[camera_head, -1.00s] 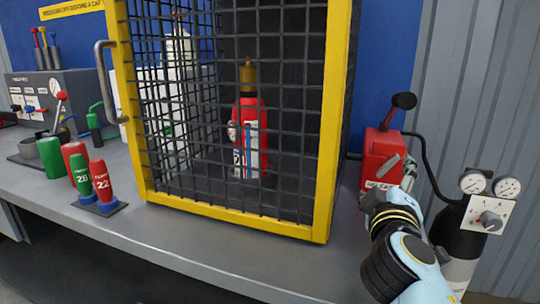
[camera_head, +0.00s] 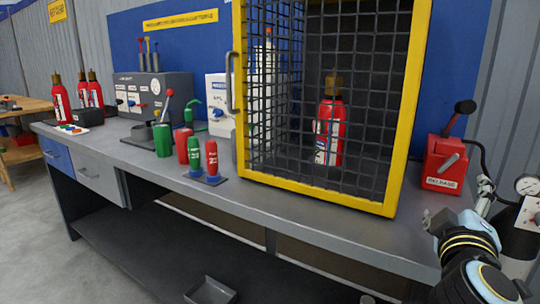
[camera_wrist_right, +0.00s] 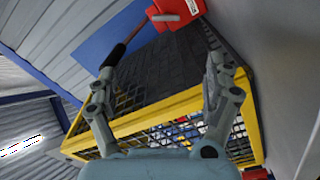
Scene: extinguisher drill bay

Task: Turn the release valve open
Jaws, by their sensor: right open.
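The red release box (camera_head: 443,162), labelled RELEASE, stands at the right end of the bench, with a short grey slanted handle (camera_head: 448,163) on its front. A black-knobbed lever (camera_head: 461,112) rises from its top. My right gripper (camera_head: 457,207) is open and empty, just below and in front of the box, apart from it. In the right wrist view, the open fingers (camera_wrist_right: 160,70) are spread, with part of the red box (camera_wrist_right: 177,12) beyond them at the top. My left gripper is not in view.
A yellow-framed mesh cage (camera_head: 411,120) holding a red extinguisher (camera_head: 330,132) stands left of the box. A black cylinder with gauges (camera_head: 519,235) stands at the right. Red and green cups and tagged bottles (camera_head: 212,160) stand left of the cage. The bench's front strip (camera_head: 300,213) is clear.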

